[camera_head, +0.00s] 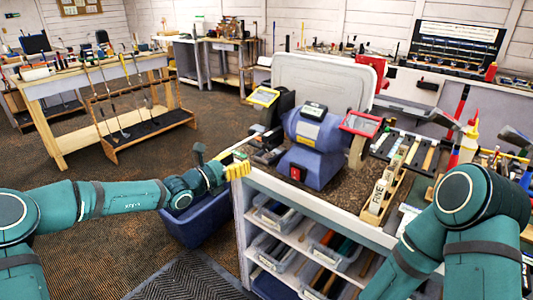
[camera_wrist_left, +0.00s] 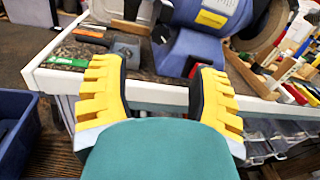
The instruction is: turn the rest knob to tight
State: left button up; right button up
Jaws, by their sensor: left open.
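The blue bench grinder (camera_head: 316,140) stands on the workbench, with a red switch on its front. It also shows in the left wrist view (camera_wrist_left: 210,20). Dark rest parts (camera_head: 268,150) sit at its left side; in the left wrist view a dark grey bracket (camera_wrist_left: 127,45) shows beyond the fingers. I cannot tell for certain which part is the rest knob or how it is set. My left gripper (camera_head: 236,166) is at the bench's front left corner, apart from the grinder. Its yellow fingers (camera_wrist_left: 160,78) are spread and empty. My right gripper is out of view.
The bench edge (camera_wrist_left: 160,92) lies just under the left fingers. A blue bin (camera_head: 203,215) stands on the floor left of the bench. Clear bins (camera_head: 277,215) fill the shelves below. A wooden rack (camera_head: 384,190) and tools crowd the right.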

aim_at(265, 148)
pick_arm(q)
jog(key=b+x, duration=0.1)
jog(key=x, duration=1.1)
jog(key=shift+s, duration=0.1)
jog(key=shift+c, duration=0.2)
grip_shut()
